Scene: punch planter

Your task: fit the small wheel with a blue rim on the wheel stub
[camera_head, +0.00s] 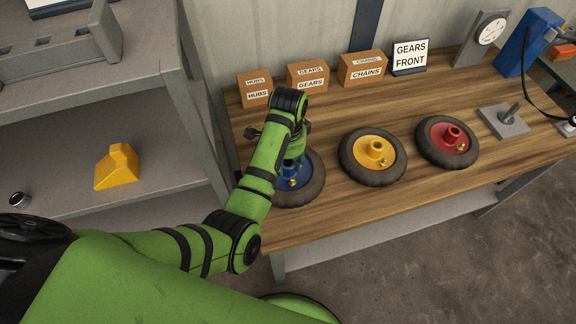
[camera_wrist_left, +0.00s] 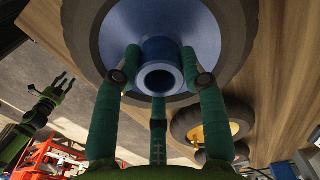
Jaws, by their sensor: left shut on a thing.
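The small wheel with the blue rim (camera_head: 310,187) lies flat at the left end of the wooden bench, partly hidden by my left arm. My left gripper (camera_head: 293,165) is over it. In the left wrist view, the gripper's green fingers (camera_wrist_left: 160,85) are closed around the wheel's blue hub (camera_wrist_left: 158,57). The wheel stub (camera_head: 513,113) is a metal peg on a grey square plate at the bench's right side, with nothing on it. My right gripper (camera_wrist_left: 62,84) shows at the left of the left wrist view, its fingers spread and empty.
A yellow-rimmed wheel (camera_head: 357,152) and a red-rimmed wheel (camera_head: 433,133) lie between the blue one and the stub. Small cardboard boxes (camera_head: 308,77) and a sign (camera_head: 410,57) line the back. A blue device (camera_head: 527,42) stands behind the stub. A grey shelf (camera_head: 190,120) is left.

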